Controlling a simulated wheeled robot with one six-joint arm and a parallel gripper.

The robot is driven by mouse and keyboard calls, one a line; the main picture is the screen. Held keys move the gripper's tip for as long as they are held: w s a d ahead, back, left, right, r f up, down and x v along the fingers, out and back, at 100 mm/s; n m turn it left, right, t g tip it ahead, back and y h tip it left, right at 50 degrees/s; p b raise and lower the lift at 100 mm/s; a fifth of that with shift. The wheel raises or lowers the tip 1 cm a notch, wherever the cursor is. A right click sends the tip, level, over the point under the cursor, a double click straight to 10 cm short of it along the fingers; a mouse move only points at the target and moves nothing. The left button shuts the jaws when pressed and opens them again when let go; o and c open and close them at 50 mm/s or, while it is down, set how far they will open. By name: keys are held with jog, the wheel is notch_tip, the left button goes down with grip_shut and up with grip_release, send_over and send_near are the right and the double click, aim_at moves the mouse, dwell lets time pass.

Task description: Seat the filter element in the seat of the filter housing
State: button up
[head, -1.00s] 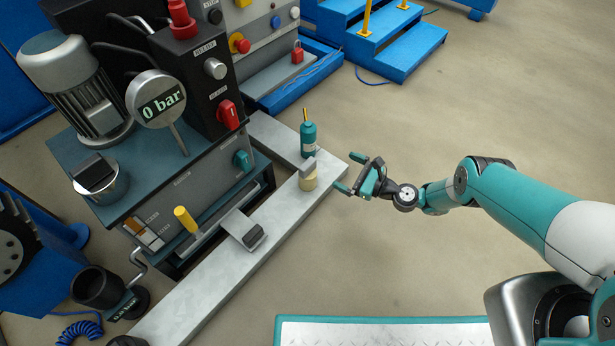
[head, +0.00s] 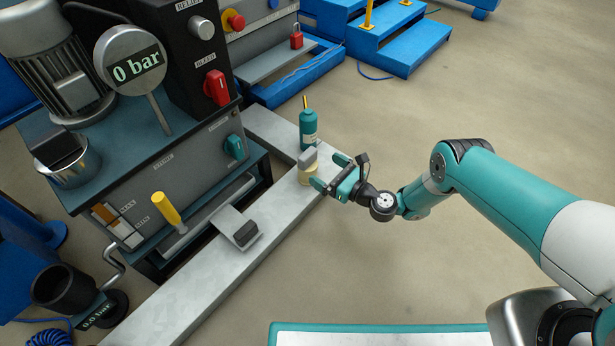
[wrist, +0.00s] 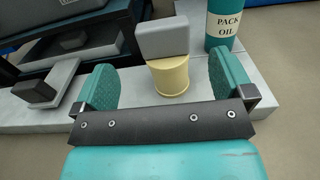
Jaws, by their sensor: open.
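The filter element, a cream cylinder with a grey block on top (head: 306,175), stands upright on the pale metal bench. My gripper (head: 328,171) is open at its right side, fingers pointing at it. In the wrist view the cream cylinder (wrist: 169,76) shows ahead in the space between the two teal fingers of my gripper (wrist: 165,88), with gaps on both sides. I cannot tell whether the fingertips reach past its near side. A steel cylinder with a dark block on top (head: 68,165), possibly the filter housing, stands on the machine's top at left. Its seat is not visible.
A teal pack oil bottle (head: 308,128) stands just behind the element, and also shows in the wrist view (wrist: 226,27). A plate with a dark block (head: 236,228) and a yellow handle (head: 167,208) are left along the bench (head: 190,300). Open floor lies right.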

aim_at(311, 160)
jog(key=x, duration=0.2)
jog(key=shift+w+a+b, duration=0.2)
jog(key=shift+a+b, duration=0.05)
jog(key=shift+b, duration=0.1)
jog(key=b+x, duration=0.3)
jog(key=x, duration=0.1)
jog(key=shift+w+f+b, duration=0.15)
jog(key=shift+b, duration=0.2)
jog(key=shift+w+a, duration=0.3)
jog(key=shift+a, duration=0.05)
jog(key=shift+r, duration=0.2)
jog(key=c, duration=1.4)
